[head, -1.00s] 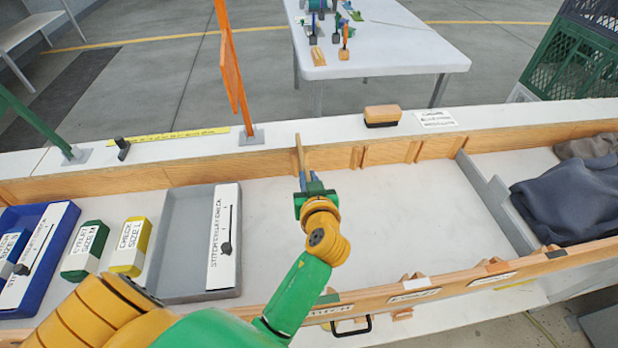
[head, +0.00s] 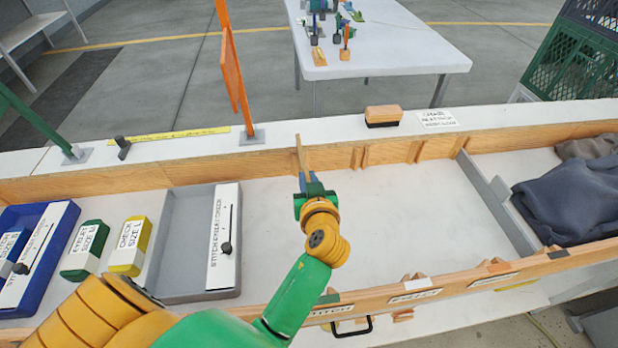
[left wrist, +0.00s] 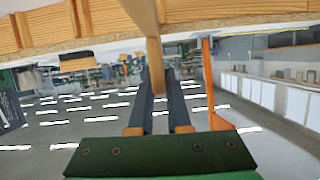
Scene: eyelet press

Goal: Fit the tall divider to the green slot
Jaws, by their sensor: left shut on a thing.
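My left gripper (head: 312,185) is shut on a thin wooden piece, apparently the tall divider (head: 300,153), seen nearly edge-on. It points at the far wall of the long box; I cannot tell whether it touches the wall. In the left wrist view, the divider (left wrist: 156,66) stands between the two dark fingers (left wrist: 158,120) and runs up to the top of the picture. A green mark (head: 328,298) lies on the box's near rail, just right of my left forearm. The slot at that mark is partly hidden. My right gripper is not in view.
The near rail also has white (head: 417,283), orange (head: 497,267) and black (head: 557,254) marks. A grey divider (head: 495,207) crosses the box, with dark cloth (head: 570,200) right of it. A grey tray (head: 180,240) stands left. An orange post (head: 238,75) rises behind.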

